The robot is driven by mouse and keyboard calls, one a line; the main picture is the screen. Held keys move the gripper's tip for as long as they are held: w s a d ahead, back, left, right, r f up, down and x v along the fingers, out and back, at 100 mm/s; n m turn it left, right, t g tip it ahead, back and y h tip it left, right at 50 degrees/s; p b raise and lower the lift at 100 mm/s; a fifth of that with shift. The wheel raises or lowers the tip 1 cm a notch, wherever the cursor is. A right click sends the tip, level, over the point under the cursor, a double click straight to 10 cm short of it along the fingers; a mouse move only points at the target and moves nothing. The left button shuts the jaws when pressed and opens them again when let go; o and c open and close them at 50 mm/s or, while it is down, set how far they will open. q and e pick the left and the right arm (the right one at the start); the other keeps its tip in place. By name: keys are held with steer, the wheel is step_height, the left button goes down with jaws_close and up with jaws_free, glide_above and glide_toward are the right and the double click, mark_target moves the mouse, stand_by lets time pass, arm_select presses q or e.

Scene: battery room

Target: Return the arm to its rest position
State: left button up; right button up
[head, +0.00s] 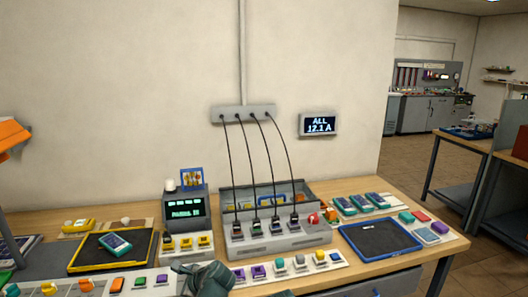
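A dark grey-green part of one of my arms (208,278) shows at the bottom edge, left of centre, in front of the bench's front strip. It looks like my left arm. No finger gap can be made out on it, and I see nothing held. My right gripper is not in view.
The wooden bench (350,188) carries a charger (280,243) with several cables, a yellow-rimmed tray (82,268) holding a teal device (115,243), a blue-rimmed tray (380,240) that looks empty, and a display unit (185,212). Coloured blocks line the front.

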arm_select(q)
steer(key=s+d+f+n+g+h+p, duration=0.1)
steer(key=s+d+f+n+g+h, duration=0.1)
steer(key=s+d+n+h, duration=0.2)
steer(key=s+d+f+n+g+h+p, duration=0.1)
steer(key=s+d+f+n+g+h, duration=0.2)
steer(key=s+d+n, duration=0.7)
steer(key=s+d, duration=0.3)
steer(key=d, duration=0.2)
steer(key=shift+s+d+f+g+h, duration=0.25)
steer(key=shift+s+d+g+h, duration=0.05)
steer(key=shift+s+d+h, duration=0.1)
steer(key=shift+a, duration=0.1)
